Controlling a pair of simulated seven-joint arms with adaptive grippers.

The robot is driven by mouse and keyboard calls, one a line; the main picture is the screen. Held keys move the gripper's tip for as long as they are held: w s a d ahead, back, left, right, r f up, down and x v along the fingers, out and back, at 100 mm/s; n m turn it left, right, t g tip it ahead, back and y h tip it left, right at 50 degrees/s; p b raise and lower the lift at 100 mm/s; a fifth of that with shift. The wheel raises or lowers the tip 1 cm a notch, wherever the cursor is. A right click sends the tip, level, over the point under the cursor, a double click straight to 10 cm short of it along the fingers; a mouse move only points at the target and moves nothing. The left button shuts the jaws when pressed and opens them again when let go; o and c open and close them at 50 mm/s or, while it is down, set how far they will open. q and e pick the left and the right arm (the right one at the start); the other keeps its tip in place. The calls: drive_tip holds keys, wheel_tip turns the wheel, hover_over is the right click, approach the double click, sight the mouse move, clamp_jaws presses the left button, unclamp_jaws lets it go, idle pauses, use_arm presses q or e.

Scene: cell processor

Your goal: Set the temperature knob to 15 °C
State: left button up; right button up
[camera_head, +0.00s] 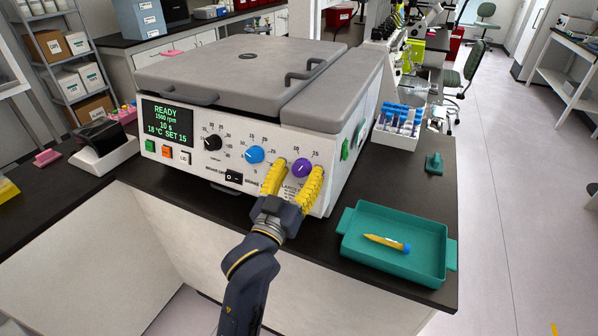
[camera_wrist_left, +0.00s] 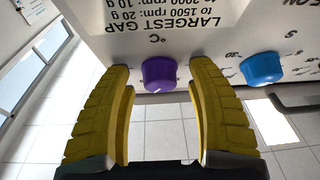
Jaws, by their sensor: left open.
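The purple temperature knob (camera_head: 302,168) is on the right of the machine's white front panel, with the °C mark by it in the left wrist view. My left gripper (camera_head: 298,176) has its yellow fingers apart, one on each side of the knob. In the left wrist view the purple knob (camera_wrist_left: 159,74) lies between the fingertips, with a visible gap on both sides. The knob's pointer is too small to read surely. The display (camera_head: 167,121) shows READY and appears to read 18 °C SET 15. My right gripper is not in view.
A blue knob (camera_head: 254,155) and a black knob (camera_head: 212,143) are left of the purple one. A teal tray (camera_head: 354,253) with a yellow tube (camera_head: 385,243) lies at the right. A tube rack (camera_head: 399,124) stands behind it.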

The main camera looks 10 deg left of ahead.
use_arm(q)
drive_tip(key=v, duration=0.7)
drive_tip(key=shift+s, duration=0.2)
drive_tip(key=shift+f, duration=0.2)
